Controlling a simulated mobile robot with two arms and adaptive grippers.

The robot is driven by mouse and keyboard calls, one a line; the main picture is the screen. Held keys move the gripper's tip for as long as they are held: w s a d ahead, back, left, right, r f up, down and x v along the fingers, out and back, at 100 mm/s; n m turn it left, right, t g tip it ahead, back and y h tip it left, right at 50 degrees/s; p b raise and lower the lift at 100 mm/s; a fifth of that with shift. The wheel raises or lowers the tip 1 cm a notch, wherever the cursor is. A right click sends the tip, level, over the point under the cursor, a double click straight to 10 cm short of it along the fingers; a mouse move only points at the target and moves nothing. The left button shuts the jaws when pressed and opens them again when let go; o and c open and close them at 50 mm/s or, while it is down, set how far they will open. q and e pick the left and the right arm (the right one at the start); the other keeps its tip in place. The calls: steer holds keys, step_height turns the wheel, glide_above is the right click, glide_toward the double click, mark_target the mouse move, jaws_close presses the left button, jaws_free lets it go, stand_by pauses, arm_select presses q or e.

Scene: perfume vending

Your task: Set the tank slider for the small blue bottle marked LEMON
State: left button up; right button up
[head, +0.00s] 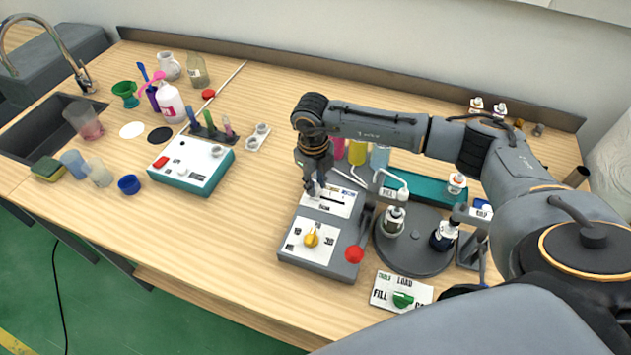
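A grey control box (290,258) stands mid-table. Its upper white panel (341,208) has a dark slider slot; its lower panel carries a yellow knob (311,239). My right gripper (314,191) points down at the left end of the upper panel and hides part of the slider there. Whether it touches the slider, and how far its fingers are apart, is too small to tell. A small dark blue bottle (443,238) with a white top stands on the dark round turntable (414,262); its label is not readable. My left gripper is out of view.
Pink, yellow (356,152) and blue tanks stand behind the box, partly behind my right arm. A pale bottle (393,221) shares the turntable. A FILL/LOAD panel (384,291) lies in front.

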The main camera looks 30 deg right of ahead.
mark_target(329, 200)
jaws_close()
steer(key=shift+s+d, duration=1.25)
steer(key=shift+s, duration=0.15)
steer(key=o, duration=0.7)
jaws_free()
steer(key=shift+w+a, duration=0.2)
steer(key=shift+w, duration=0.05)
steer(key=shift+o, duration=0.2)
steer(key=shift+s+d, duration=0.1)
steer(key=shift+s, duration=0.05)
step_height(329, 200, up, 12)
steer(key=shift+a, duration=0.25)
steer(key=shift+s, duration=0.1)
